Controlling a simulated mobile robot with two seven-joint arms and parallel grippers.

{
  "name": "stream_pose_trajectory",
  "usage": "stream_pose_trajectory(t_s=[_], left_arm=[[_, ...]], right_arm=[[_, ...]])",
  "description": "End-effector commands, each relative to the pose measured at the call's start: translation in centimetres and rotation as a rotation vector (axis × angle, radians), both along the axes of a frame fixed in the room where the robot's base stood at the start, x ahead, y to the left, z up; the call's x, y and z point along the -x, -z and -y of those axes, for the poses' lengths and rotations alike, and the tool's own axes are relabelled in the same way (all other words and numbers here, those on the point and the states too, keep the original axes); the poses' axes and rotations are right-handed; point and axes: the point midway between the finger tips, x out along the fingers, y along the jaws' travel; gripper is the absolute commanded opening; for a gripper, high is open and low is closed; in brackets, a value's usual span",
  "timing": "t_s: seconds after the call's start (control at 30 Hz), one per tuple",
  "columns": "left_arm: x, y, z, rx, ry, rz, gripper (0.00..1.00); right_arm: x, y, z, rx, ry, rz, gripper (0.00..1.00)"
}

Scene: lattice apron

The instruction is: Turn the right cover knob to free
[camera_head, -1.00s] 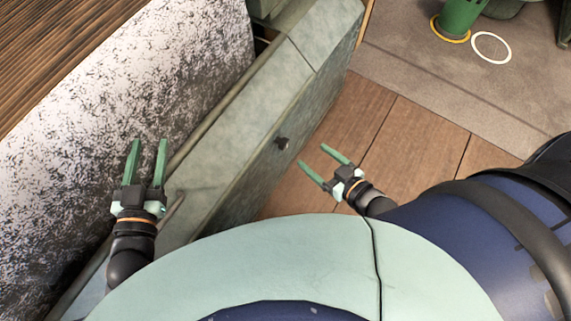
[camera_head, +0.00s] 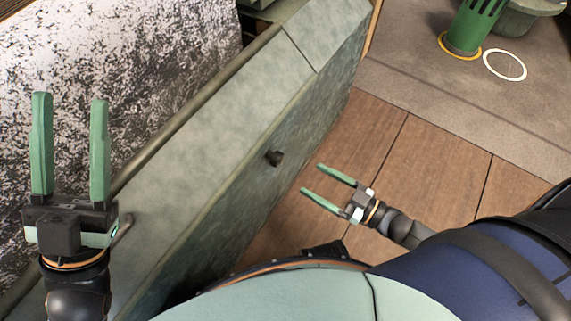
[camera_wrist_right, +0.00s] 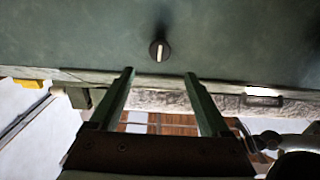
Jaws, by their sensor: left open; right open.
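The dark cover knob (camera_head: 274,158) sticks out from the side face of the grey-green cabinet (camera_head: 225,105). In the right wrist view the knob (camera_wrist_right: 159,50) is round and black, with a pale upright bar across it. My right gripper (camera_head: 320,182) is open and empty, to the right of the knob and apart from it. In the right wrist view its two green fingers (camera_wrist_right: 160,72) point towards the panel, with the knob just beyond and between their tips. My left gripper (camera_head: 70,95) is open and empty, above the left side of the cabinet.
A speckled white-and-black surface (camera_head: 130,60) lies left of the cabinet, with a rail (camera_head: 190,115) along the edge. Plank floor (camera_head: 390,160) is clear to the right. A green cylinder (camera_head: 470,25) stands on a grey mat (camera_head: 420,70) beside a white ring (camera_head: 504,65).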

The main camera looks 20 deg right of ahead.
Motion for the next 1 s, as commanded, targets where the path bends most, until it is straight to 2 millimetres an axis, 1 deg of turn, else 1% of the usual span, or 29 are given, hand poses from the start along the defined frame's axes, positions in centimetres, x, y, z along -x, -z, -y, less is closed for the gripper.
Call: stream_pose_trajectory(t_s=[0.03, 0.2, 0.3, 0.43, 0.6, 0.87, 0.9, 1.0], left_arm=[[0.0, 0.6, 0.0, -0.002, -0.001, -0.002, 0.50], [-0.1, 1.8, 0.2, -0.012, -0.004, -0.005, 0.50], [-0.1, 2.4, 0.3, -0.017, -0.007, -0.007, 0.50], [-0.1, 2.9, 0.3, -0.021, -0.008, -0.008, 0.50], [-0.2, 3.1, 0.4, -0.025, -0.010, -0.009, 0.50], [-0.2, 3.1, 0.4, -0.027, -0.010, -0.010, 0.50], [-0.2, 3.1, 0.4, -0.027, -0.010, -0.010, 0.50], [-0.2, 3.1, 0.4, -0.027, -0.010, -0.010, 0.50]], right_arm=[[-1.0, 0.1, -0.7, -0.003, 0.001, 0.005, 0.81], [-3.9, 0.1, -3.0, -0.003, 0.001, 0.005, 0.81], [-5.3, 0.2, -4.1, -0.002, 0.001, 0.004, 0.81], [-6.6, 0.2, -5.2, -0.002, 0.001, 0.001, 0.81], [-7.5, 0.1, -5.8, 0.001, 0.002, -0.001, 0.81], [-7.6, 0.0, -5.9, 0.001, 0.002, -0.001, 0.81], [-7.6, 0.0, -5.9, 0.001, 0.002, -0.001, 0.80], [-7.6, 0.0, -5.9, 0.000, 0.002, -0.001, 0.68]])
